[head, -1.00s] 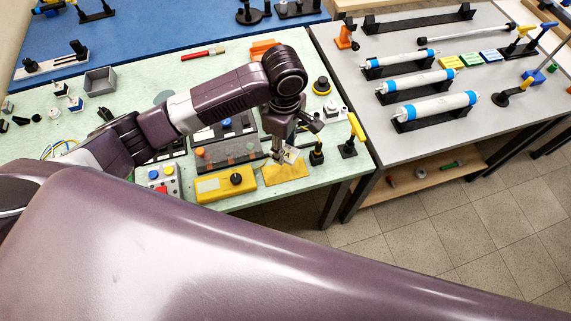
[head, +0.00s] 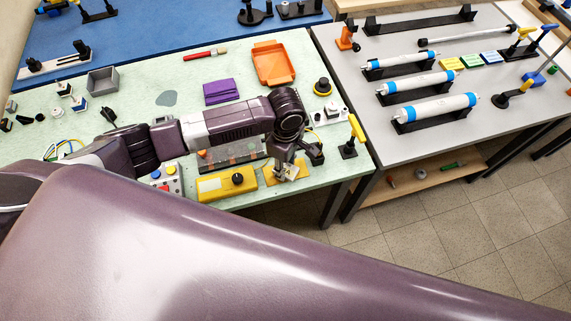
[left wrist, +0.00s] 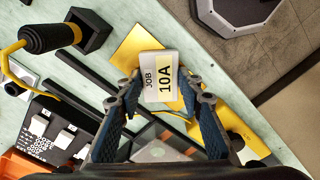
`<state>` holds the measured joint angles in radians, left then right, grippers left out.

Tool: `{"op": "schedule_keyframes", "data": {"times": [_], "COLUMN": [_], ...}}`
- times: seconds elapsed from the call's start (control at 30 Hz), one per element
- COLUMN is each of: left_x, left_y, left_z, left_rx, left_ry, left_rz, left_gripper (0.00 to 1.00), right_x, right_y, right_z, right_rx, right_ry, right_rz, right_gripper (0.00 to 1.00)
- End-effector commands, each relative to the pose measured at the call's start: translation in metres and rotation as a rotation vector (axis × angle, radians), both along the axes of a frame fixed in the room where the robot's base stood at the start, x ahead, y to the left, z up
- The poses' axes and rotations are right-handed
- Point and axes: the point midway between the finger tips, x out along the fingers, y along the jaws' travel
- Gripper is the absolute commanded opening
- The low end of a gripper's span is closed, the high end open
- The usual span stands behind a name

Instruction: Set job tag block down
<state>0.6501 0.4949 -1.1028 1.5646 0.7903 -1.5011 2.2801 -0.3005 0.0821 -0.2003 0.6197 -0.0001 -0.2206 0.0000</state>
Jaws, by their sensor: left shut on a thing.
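The job tag block (left wrist: 162,78) is a small white block reading "JOB 10A" with a yellow part. In the left wrist view it sits between the fingers of my left gripper (left wrist: 160,92), which is shut on it. In the head view my left gripper (head: 287,176) points down at the front right of the green table, over a yellow plate (head: 272,177). The plate also shows beyond the block in the left wrist view (left wrist: 135,45). I cannot tell whether the block touches the plate. My right gripper is not in view.
A yellow box with a black knob (head: 227,185) lies just left of the plate. A yellow-handled tool in a black stand (head: 352,138) is to the right. An orange tray (head: 273,64) and a purple block (head: 221,91) lie behind my arm. The table's front edge is close.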

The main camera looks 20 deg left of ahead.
Motion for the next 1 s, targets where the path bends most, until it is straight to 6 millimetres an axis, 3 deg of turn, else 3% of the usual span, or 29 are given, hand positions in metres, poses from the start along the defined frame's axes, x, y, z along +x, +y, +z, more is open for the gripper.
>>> {"op": "schedule_keyframes", "data": {"times": [0.07, 0.1, 0.23, 0.63, 1.0], "left_x": [0.000, 0.000, 0.000, 0.000, 0.001], "left_y": [0.000, 0.000, 0.000, 0.000, -0.001], "left_z": [-0.002, -0.002, -0.002, 0.007, 0.082], "left_rx": [-0.001, -0.001, 0.000, -0.001, -0.003], "left_ry": [0.001, 0.000, 0.000, -0.001, -0.003], "left_rz": [0.001, 0.001, 0.000, 0.000, -0.001], "left_gripper": [0.17, 0.38, 0.51, 0.51, 0.51], "right_x": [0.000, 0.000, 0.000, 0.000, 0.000], "right_y": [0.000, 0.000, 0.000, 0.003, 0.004], "right_z": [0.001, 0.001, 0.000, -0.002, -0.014], "right_rx": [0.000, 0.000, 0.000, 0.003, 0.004], "right_ry": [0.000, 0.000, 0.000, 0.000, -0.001], "right_rz": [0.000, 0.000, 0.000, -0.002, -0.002], "right_gripper": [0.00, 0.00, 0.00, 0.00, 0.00]}}
